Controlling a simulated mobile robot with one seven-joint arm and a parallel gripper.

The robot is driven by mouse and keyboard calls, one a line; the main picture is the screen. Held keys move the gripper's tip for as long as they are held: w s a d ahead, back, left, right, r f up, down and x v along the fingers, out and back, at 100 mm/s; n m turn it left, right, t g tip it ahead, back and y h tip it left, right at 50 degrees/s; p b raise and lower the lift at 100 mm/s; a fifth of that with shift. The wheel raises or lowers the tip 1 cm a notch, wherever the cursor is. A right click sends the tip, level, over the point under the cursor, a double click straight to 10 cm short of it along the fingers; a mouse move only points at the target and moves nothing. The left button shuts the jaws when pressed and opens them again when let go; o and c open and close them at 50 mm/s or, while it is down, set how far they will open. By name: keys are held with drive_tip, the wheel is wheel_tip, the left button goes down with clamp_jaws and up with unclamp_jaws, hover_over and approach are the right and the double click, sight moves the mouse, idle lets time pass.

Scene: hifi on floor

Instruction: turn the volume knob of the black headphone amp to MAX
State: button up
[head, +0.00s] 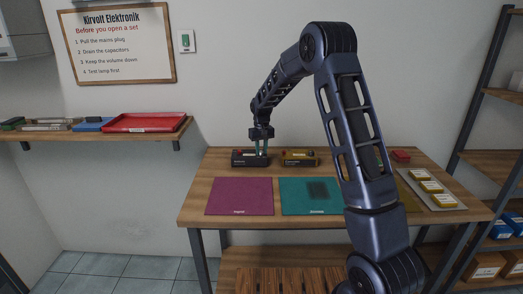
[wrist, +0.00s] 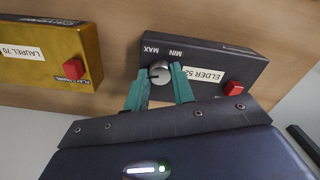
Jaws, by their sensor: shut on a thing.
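The black headphone amp (head: 241,160) stands at the back of the workbench. In the wrist view the black amp (wrist: 208,62) shows upside down, with an "ELDER 52" label, a red button (wrist: 234,88) and MAX and MIN marks beside its silver volume knob (wrist: 160,71). My gripper (wrist: 159,76) has its teal fingers on both sides of the knob, shut on it. A dark mark shows on the knob's left side in the wrist view; its exact setting is hard to read. In the head view my gripper (head: 261,147) is at the amp's front, and the knob is hidden.
A magenta mat (head: 239,197) and a teal mat (head: 300,202) lie in front. A red tray (head: 144,122) is on the left wall shelf.

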sight(262, 152)
drive_tip(key=m, duration=0.4)
drive_tip(key=shift+m, duration=2.2)
drive_tip(key=o, duration=1)
wheel_tip(262, 152, up, 11)
